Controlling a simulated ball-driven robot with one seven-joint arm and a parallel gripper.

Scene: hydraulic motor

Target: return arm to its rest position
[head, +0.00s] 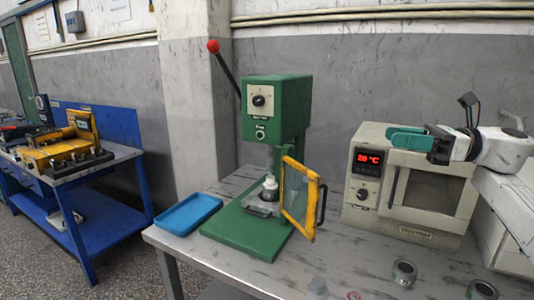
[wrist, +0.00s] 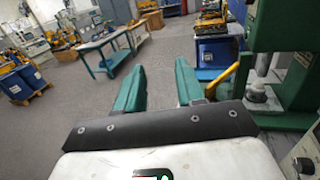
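My gripper (head: 407,139) is at the right in the head view, in front of the upper part of the white oven. Its green fingers also show in the wrist view (wrist: 160,90), spread apart with nothing between them, only floor and distant tables behind. My white arm comes in from the right edge in the head view. The green press (head: 276,108) stands to the left of the gripper, apart from it. Its yellow-framed guard (head: 299,198) is swung open, and a white-topped part (head: 270,186) sits on its base.
The white oven (head: 432,236) reads 20 °C. A blue tray (head: 190,213) lies left of the press. Metal rings (head: 404,272) (head: 481,290) lie at the bench's front right. A blue workbench (head: 100,213) stands at the left. Bare bench (head: 340,265) shows in front of the oven.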

